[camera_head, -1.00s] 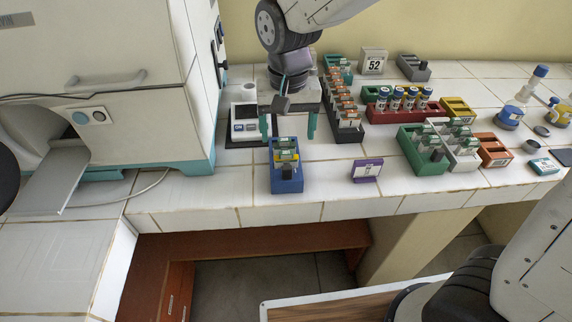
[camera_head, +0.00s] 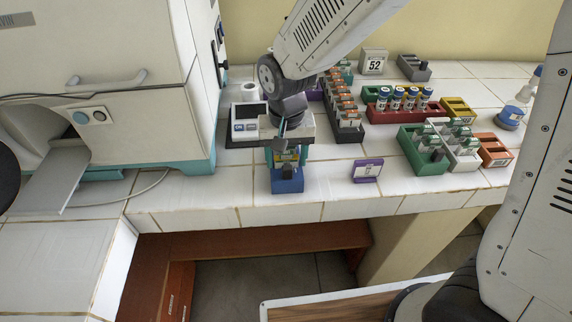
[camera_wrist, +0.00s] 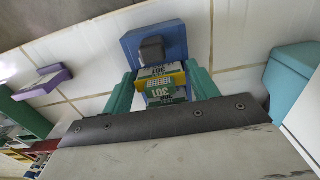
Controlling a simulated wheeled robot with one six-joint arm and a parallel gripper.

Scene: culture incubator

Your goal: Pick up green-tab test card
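A blue rack (camera_head: 288,185) stands near the front edge of the white tiled counter, and it also shows in the wrist view (camera_wrist: 133,45). Upright cards stand in it. A green-tab test card (camera_wrist: 160,92), marked 301, faces the wrist camera, with a yellow-tab card (camera_wrist: 178,77) just beyond it. A dark block stands at the rack's far end in that view. My gripper (camera_head: 286,156) points down over the rack. Its green fingers (camera_wrist: 162,84) are spread on both sides of the cards, with gaps showing. The cards' lower parts are hidden.
A white device (camera_head: 246,125) stands close behind, left of my gripper. The incubator (camera_head: 150,100) is further left. A purple stand (camera_head: 367,170) is to the right, with several racks of cards and a red vial rack (camera_head: 378,114) behind it. The counter front is mostly clear.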

